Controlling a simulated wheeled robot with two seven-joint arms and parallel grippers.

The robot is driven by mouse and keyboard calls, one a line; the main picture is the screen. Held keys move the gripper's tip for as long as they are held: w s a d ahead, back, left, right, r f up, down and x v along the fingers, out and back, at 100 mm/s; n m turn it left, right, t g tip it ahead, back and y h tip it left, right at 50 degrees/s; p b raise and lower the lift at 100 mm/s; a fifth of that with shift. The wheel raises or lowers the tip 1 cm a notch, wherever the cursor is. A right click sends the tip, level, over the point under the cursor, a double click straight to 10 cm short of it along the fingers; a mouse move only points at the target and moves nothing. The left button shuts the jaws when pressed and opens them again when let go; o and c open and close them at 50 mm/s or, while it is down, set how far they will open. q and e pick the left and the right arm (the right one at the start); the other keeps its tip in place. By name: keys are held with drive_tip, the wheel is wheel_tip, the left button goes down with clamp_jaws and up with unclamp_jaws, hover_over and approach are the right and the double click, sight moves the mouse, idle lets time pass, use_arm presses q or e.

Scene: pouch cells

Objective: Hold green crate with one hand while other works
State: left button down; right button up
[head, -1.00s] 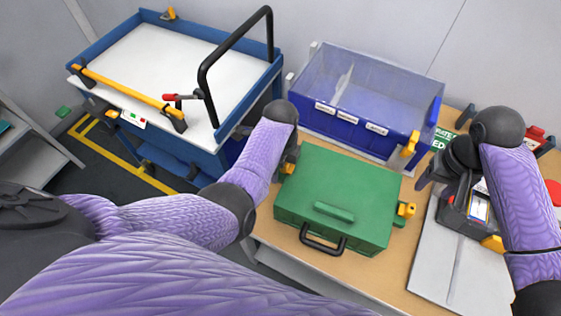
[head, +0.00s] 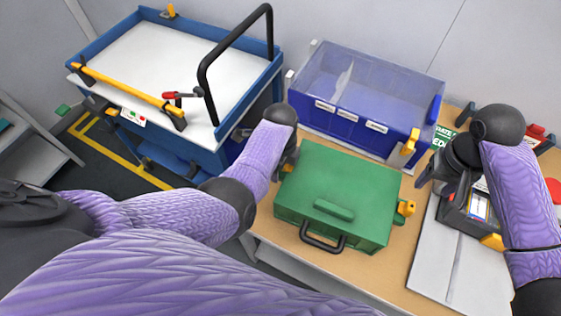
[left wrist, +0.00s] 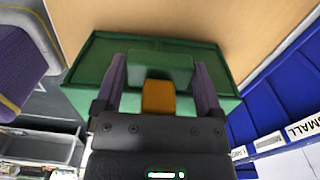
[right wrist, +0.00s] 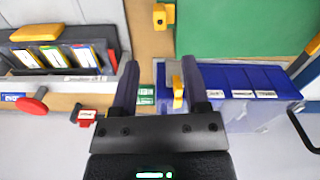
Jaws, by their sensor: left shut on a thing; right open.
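The green crate (head: 345,178), with a closed lid and a black front handle (head: 323,238), sits on the wooden bench in the head view. My left gripper (head: 289,163) is at its left side. In the left wrist view my left gripper (left wrist: 160,75) is shut on a green part of the crate (left wrist: 95,62), with a yellow piece (left wrist: 158,98) between the fingers. My right gripper (head: 428,178) is open, right of the crate and apart from it. In the right wrist view my right gripper (right wrist: 160,68) has a yellow clip (right wrist: 178,92) showing between its fingers.
A blue bin with a clear cover (head: 365,95) stands behind the crate. A dark rack with cards (head: 455,215) and a grey board (head: 430,265) lie on the right. A blue cart with a white top (head: 165,60) stands at the left. Little bench is clear around the crate.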

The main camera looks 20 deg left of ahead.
drive_tip(key=c, duration=0.6)
drive_tip(key=s+d+f+y, duration=0.2)
drive_tip(key=shift+s+d+f+y, duration=0.1)
drive_tip(key=shift+d+f+y, duration=0.1)
drive_tip(key=shift+f+y, duration=0.2)
clamp_jaws()
drive_tip(key=s+d+r+t+y, duration=0.1)
drive_tip(key=s+d+t+y, duration=0.1)
drive_tip(key=d, duration=0.7)
drive_tip(key=t+y, duration=0.1)
drive_tip(key=t, duration=0.1)
drive_tip(key=shift+s+d+n+t, duration=0.25)
drive_tip(key=shift+n+t, duration=0.05)
